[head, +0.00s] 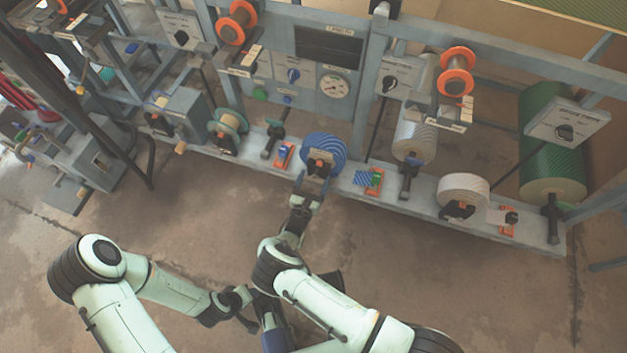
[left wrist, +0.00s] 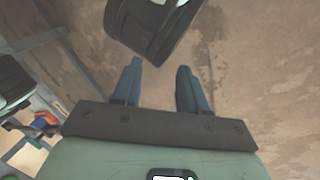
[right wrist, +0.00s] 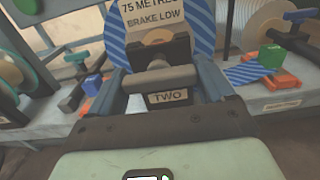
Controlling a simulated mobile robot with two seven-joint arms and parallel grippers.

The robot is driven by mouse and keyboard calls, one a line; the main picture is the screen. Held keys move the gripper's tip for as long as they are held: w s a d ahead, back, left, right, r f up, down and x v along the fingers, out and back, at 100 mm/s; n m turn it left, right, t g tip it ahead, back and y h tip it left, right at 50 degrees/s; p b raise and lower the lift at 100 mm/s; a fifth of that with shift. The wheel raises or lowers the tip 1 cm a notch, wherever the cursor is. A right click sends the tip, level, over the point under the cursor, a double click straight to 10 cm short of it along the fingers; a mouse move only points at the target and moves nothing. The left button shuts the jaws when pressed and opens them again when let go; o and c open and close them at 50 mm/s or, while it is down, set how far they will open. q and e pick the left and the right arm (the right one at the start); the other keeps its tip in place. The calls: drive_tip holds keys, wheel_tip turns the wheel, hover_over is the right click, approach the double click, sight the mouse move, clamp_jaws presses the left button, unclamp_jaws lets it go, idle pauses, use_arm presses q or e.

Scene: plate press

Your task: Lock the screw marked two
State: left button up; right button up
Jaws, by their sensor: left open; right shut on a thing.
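The screw marked two has a grey-brown crossbar handle (right wrist: 160,78) above a label reading TWO (right wrist: 168,97). It stands in front of a blue striped roll (head: 325,149) on the low ledge of the machine. My right gripper (head: 310,184) reaches up to it in the head view. In the right wrist view my right gripper (right wrist: 168,80) has one finger on each side of the handle and is shut on it. My left gripper (left wrist: 158,72) is open and empty, held over the floor away from the machine.
A blue striped strip (head: 362,178) with a green block lies right of the roll. A white roll (head: 464,187) and a teal-rimmed spool (head: 228,124) also stand along the ledge (head: 410,205). The concrete floor (head: 460,290) in front is clear.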

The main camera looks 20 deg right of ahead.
drive_tip(key=o, duration=0.9)
use_arm(q)
drive_tip(key=shift+g, duration=0.5)
drive_tip(key=s+r+p, duration=0.1)
drive_tip(key=s+d+r+p, duration=0.1)
drive_tip(key=s, duration=0.1)
drive_tip(key=shift+d+r, duration=0.15)
drive_tip(key=shift+d, duration=0.05)
use_arm(e)
drive_tip(key=v, duration=1.3)
drive_tip(key=shift+s+a, duration=0.15)
drive_tip(key=shift+s, duration=0.05)
drive_tip(key=shift+r, duration=0.1)
